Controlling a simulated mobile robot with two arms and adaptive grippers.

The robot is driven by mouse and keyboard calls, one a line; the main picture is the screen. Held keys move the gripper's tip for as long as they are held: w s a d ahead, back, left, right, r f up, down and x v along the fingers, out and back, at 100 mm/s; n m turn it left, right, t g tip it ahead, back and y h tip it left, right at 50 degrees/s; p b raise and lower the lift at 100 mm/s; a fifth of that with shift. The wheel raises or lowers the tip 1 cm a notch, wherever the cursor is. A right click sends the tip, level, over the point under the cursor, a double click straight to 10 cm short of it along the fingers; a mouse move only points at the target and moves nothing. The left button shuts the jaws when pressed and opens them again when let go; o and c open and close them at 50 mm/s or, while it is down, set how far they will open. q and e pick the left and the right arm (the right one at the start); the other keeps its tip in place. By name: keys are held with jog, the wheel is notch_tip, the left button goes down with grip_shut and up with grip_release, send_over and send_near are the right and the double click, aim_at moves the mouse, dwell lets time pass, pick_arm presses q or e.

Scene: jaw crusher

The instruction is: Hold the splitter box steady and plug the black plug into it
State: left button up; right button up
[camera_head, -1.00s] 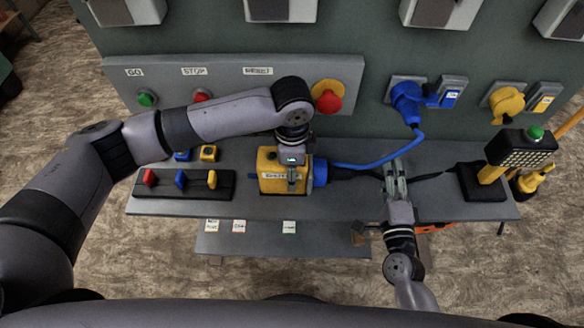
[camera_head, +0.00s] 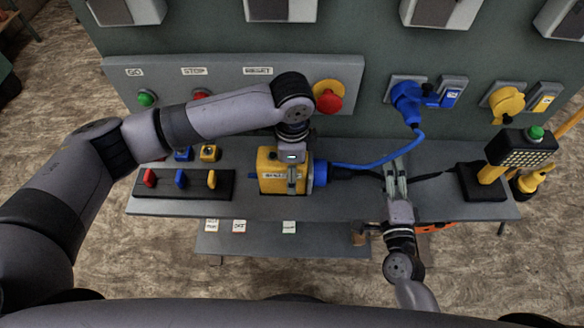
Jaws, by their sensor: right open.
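The yellow splitter box (camera_head: 268,183) stands on the grey bench, with a blue round socket (camera_head: 320,174) on its right side. My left gripper (camera_head: 291,183) reaches down from above, its fingers against the box; whether they are shut on it is hidden. The black plug (camera_head: 341,173) lies at the mouth of the blue socket, in line with it; I cannot tell how deep it sits. Its black cable runs right past my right gripper. My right gripper (camera_head: 396,170) is open, right of the plug and apart from it, its fingers by the cable.
A blue cable (camera_head: 385,158) arches from a blue wall plug (camera_head: 408,98) down toward the box. A black-based lamp (camera_head: 484,184) stands at the bench's right end. A rack of coloured levers (camera_head: 222,190) lies left of the box. A red stop knob (camera_head: 329,103) is on the panel behind.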

pick_arm(q)
notch_tip(320, 180, up, 11)
jog(key=shift+r, duration=0.1)
dwell(0.3)
